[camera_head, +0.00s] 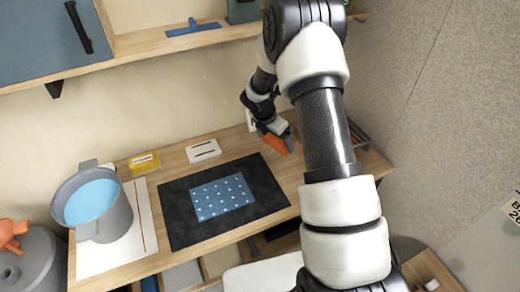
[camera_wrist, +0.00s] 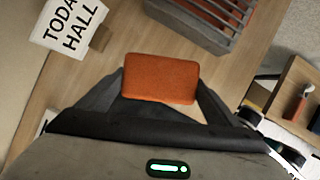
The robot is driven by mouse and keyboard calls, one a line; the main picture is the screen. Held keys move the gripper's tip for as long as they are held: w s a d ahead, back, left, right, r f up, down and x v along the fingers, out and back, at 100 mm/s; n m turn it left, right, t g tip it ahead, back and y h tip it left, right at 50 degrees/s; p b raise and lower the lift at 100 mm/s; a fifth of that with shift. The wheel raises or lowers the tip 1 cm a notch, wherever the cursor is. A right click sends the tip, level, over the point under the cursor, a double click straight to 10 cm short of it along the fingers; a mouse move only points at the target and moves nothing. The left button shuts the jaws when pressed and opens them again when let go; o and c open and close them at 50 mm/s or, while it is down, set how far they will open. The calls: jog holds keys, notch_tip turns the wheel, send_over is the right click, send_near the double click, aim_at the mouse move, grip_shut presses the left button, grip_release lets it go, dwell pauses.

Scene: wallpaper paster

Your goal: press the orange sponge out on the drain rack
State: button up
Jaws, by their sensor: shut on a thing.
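The orange sponge (camera_wrist: 160,79) is a rectangular block held between the fingers of my gripper (camera_wrist: 160,95) in the wrist view. In the head view the sponge (camera_head: 277,138) shows at the end of my arm, above the right part of the bench, and my gripper (camera_head: 268,126) is partly hidden by my own wrist. The drain rack (camera_wrist: 205,18) is a grey tray with slats at the top of the wrist view, apart from the sponge. In the head view only part of the rack (camera_head: 358,133) shows, to the right behind my forearm.
A grey bucket of blue liquid (camera_head: 118,218) stands at the left of the bench. A dark mat (camera_head: 175,215) with a blue dotted sheet (camera_head: 222,197) lies in the middle. A yellow packet (camera_head: 144,163) and a white card (camera_head: 203,151) lie behind. A sign (camera_wrist: 70,22) stands near the rack.

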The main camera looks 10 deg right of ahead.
jog(key=w+d+r+n+t+y+p, duration=0.1)
jog(key=w+d+r+n+p, duration=0.1)
jog(key=d, duration=1)
jog(key=w+d+r+n+p, duration=0.2)
jog(key=d+r+n, duration=0.1)
jog(key=d, duration=1)
notch_tip(320, 180, down, 7)
jog(key=b, duration=0.5)
jog(key=shift+s+f+b, duration=0.1)
jog(key=shift+f+b, duration=0.05)
jog(key=shift+b, duration=0.15)
jog(key=shift+f+b, duration=0.3)
jog(key=shift+f, duration=0.25)
jog(key=shift+s+a+f, duration=0.1)
jog(key=shift+s+f, duration=0.1)
jog(key=shift+f, duration=0.05)
notch_tip(320, 180, up, 7)
jog(key=p, duration=0.5)
jog(key=shift+w+r, duration=0.15)
